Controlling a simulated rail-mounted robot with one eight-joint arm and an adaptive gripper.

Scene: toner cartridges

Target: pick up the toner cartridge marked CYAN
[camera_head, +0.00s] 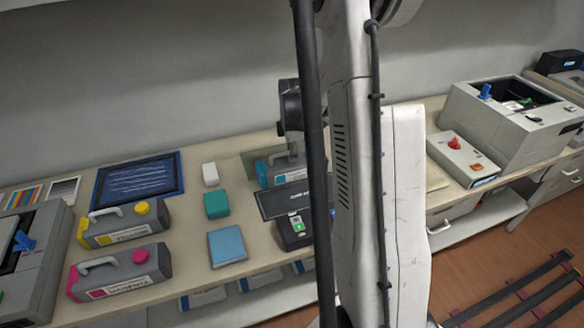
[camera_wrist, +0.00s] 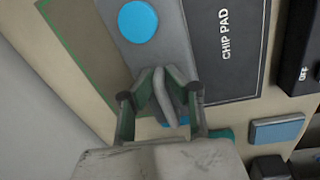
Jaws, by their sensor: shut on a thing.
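The cyan toner cartridge (camera_head: 275,175), a grey jug-like body with a blue cap, is at the back middle of the bench, partly hidden behind my arm. In the wrist view, its grey body and round blue cap (camera_wrist: 138,20) show close up. My gripper (camera_wrist: 164,92) is shut on the cartridge's grey handle, with a finger on each side of it. A green-edged mat (camera_wrist: 75,50) shows beside and beneath the cartridge. I cannot tell whether the cartridge touches the mat. Its label is mostly hidden.
Yellow (camera_head: 125,230) and magenta (camera_head: 120,277) cartridges lie at the left, near a grey machine (camera_head: 40,265). The dark chip pad (camera_wrist: 225,45) is close beside the cartridge. Small white (camera_head: 210,174), teal (camera_head: 216,205) and blue (camera_head: 227,246) blocks stand in between. Another machine (camera_head: 490,120) stands at the right.

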